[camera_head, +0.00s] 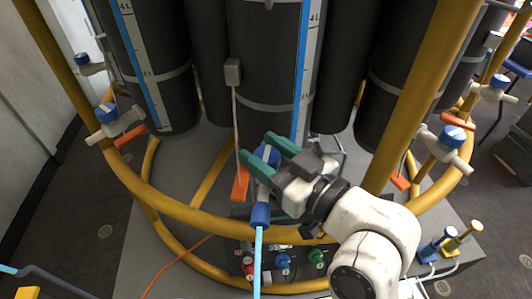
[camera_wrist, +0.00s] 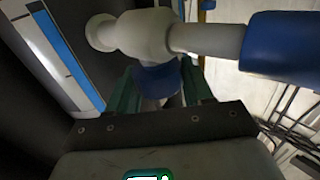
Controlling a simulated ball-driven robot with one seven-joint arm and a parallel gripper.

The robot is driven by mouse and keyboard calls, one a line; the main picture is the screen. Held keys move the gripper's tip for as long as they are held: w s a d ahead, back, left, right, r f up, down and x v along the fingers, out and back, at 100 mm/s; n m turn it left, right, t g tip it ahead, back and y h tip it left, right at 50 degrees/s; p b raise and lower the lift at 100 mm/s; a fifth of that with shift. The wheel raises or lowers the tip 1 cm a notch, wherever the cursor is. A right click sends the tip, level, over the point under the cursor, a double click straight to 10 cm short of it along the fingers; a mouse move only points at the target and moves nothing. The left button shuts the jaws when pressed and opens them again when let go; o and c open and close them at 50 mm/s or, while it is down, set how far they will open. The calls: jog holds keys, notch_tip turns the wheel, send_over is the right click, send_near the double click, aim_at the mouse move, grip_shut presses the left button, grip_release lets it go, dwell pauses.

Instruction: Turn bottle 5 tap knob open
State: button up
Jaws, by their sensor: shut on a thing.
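A grey-white tap body (camera_wrist: 145,35) fills the top of the wrist view, with a blue sleeve (camera_wrist: 285,48) on its right end. In the head view the sleeve (camera_head: 260,214) has a light-blue hose running down from it. The tap's blue knob (camera_head: 267,154) sits between the green fingers of my gripper (camera_head: 258,147), and my gripper is shut on it. The knob also shows in the wrist view (camera_wrist: 157,78), partly hidden by my gripper. The black bottle (camera_head: 265,60) stands behind, with a blue level strip. No bottle number is readable.
A yellow tubular ring (camera_head: 185,212) runs in front of the bottles, and a yellow post (camera_head: 425,90) rises right of my arm. Other blue-knobbed taps are at left (camera_head: 107,114) and right (camera_head: 452,137). Small coloured fittings (camera_head: 282,261) sit below on the base.

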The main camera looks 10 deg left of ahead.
jog(key=o, duration=1)
jog(key=shift+c, duration=0.2)
jog(key=shift+d, duration=0.1)
jog(key=p+v, duration=0.3)
jog(key=v, duration=0.7)
jog(key=shift+s+d, duration=0.2)
jog(key=shift+d, duration=0.05)
jog(key=shift+f, duration=0.1)
